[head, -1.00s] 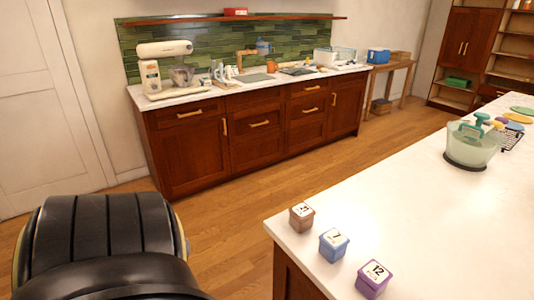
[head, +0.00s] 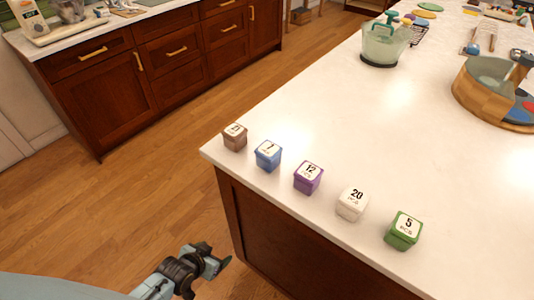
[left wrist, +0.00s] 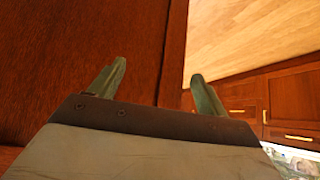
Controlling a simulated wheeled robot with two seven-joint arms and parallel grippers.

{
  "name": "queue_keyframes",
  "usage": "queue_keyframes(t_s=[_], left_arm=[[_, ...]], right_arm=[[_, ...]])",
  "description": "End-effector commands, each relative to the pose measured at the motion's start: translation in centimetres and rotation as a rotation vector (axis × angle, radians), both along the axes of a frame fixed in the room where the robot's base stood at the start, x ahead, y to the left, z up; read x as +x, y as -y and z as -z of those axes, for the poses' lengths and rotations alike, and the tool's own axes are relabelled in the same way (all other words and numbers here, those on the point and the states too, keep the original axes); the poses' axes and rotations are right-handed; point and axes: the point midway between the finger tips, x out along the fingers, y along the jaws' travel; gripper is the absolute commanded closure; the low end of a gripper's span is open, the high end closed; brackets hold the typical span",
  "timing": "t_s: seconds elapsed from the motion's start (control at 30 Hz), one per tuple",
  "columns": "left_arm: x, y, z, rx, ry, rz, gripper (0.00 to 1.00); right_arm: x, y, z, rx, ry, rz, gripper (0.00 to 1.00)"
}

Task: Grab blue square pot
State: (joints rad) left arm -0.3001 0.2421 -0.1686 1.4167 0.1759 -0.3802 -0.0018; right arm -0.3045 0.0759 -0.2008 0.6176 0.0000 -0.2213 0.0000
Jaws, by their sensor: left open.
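The blue square pot (head: 268,155) stands on the white counter near its left front edge, with a white numbered label on top. It is second in a row of small square pots, between a brown pot (head: 235,137) and a purple pot (head: 308,177). My left gripper (head: 222,262) is below the counter's edge, in front of the cabinet side and apart from the pots. In the left wrist view its two fingers (left wrist: 155,88) are spread with nothing between them. The blue pot is not in the left wrist view. My right gripper is not in view.
A white pot (head: 352,203) and a green pot (head: 403,231) continue the row. The counter (head: 330,110) behind the row is clear up to a pale green bowl (head: 384,46) and a wooden ring-shaped holder (head: 478,95). Open wooden floor lies to the left.

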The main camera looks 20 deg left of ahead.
Motion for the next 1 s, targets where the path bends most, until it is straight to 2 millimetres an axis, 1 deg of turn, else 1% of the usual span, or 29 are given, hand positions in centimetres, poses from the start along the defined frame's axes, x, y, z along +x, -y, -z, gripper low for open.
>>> queue_keyframes(t_s=[0.03,0.07,0.1,0.17,0.2,0.27,0.3,0.4,0.43,0.5,0.53,0.63,0.77,0.9,1.0], left_arm=[[2.5,0.3,-4.0,-0.015,0.078,0.014,0.24],[3.7,0.5,-6.2,-0.028,0.118,0.021,0.24],[5.1,0.9,-9.1,-0.042,0.170,0.034,0.24],[6.8,1.6,-13.5,-0.064,0.245,0.055,0.24],[7.6,2.1,-16.4,-0.078,0.293,0.073,0.24],[8.4,3.0,-20.3,-0.099,0.356,0.098,0.24],[8.7,3.5,-22.7,-0.110,0.394,0.115,0.24],[9.0,4.6,-27.5,-0.136,0.469,0.153,0.24],[9.0,4.9,-28.7,-0.141,0.486,0.162,0.24],[8.9,5.4,-30.7,-0.153,0.517,0.180,0.24],[8.8,5.6,-31.3,-0.156,0.526,0.185,0.24],[9.1,6.0,-32.2,-0.163,0.543,0.194,0.24],[10.7,6.6,-31.9,-0.165,0.548,0.194,0.24],[13.2,7.6,-31.1,-0.165,0.548,0.194,0.24],[14.7,8.1,-30.5,-0.165,0.547,0.195,0.24]], right_arm=[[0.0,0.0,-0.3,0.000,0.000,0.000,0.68],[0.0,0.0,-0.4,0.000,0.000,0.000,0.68],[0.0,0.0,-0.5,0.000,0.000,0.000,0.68],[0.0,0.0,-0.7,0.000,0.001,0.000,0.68],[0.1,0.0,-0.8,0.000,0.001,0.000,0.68],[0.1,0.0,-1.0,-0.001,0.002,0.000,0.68],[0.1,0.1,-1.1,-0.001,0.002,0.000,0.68],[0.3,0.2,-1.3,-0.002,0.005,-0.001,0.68],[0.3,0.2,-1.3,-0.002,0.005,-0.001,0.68],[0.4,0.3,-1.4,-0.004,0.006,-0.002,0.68],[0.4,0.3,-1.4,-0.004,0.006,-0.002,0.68],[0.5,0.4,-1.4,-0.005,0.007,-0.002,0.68],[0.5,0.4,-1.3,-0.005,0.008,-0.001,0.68],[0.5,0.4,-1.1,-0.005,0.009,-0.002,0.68],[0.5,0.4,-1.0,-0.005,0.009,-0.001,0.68]])
